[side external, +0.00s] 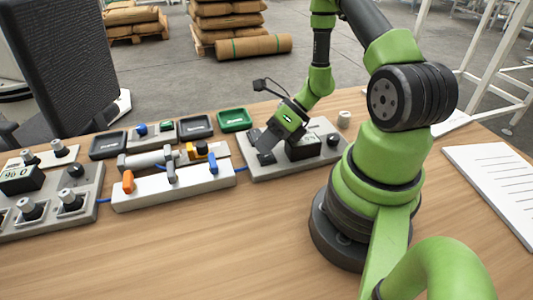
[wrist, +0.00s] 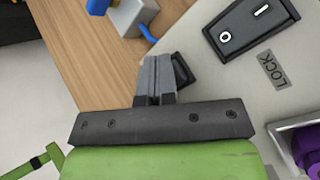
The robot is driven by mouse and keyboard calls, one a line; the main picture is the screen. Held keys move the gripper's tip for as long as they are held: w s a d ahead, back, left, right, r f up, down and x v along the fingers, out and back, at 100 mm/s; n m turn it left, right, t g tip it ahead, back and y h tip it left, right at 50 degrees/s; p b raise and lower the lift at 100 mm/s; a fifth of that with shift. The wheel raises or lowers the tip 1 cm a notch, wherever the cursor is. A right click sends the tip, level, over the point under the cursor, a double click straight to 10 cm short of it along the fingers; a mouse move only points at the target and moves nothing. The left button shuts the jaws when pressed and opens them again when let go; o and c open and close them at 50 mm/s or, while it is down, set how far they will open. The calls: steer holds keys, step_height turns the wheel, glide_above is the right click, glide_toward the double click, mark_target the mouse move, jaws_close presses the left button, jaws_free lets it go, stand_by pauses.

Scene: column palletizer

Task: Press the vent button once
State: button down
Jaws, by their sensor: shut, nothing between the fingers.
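My gripper (side external: 266,141) is shut and empty, pointing down over the left part of the right-hand grey panel (side external: 317,158). In the wrist view my fingertips (wrist: 157,62) are together beside a small dark part (wrist: 184,70) on the panel, partly hidden by the fingers. I cannot tell whether they touch it. No vent label is readable, so I cannot tell which part is the vent button. The panel also bears a black rocker switch (wrist: 251,27) marked O and I, and a LOCK label (wrist: 272,69).
A purple part (wrist: 308,150) sits in a grey recess at the wrist view's right edge. A white block with coloured levers (side external: 175,188) and another grey panel with knobs (side external: 50,205) stand left. Black and green trays (side external: 235,120) lie behind. The front table (side external: 200,255) is clear.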

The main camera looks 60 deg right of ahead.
steer(key=shift+s+a+r, duration=0.2)
steer(key=shift+s+r, duration=0.05)
steer(key=shift+r, duration=0.2)
steer(key=shift+r, duration=2.55)
steer(key=shift+r, duration=0.1)
steer(key=s+a+r+n+h, duration=0.2)
steer(key=s+a+r+n, duration=0.2)
steer(key=r+n, duration=0.6)
steer(key=s+a+r+n+t+h, duration=0.1)
steer(key=s+a+r+n+h, duration=0.2)
steer(key=n, duration=1.8)
steer(key=s+a+r, duration=0.1)
steer(key=a+r, duration=0.2)
steer(key=r, duration=0.5)
steer(key=shift+a, duration=0.3)
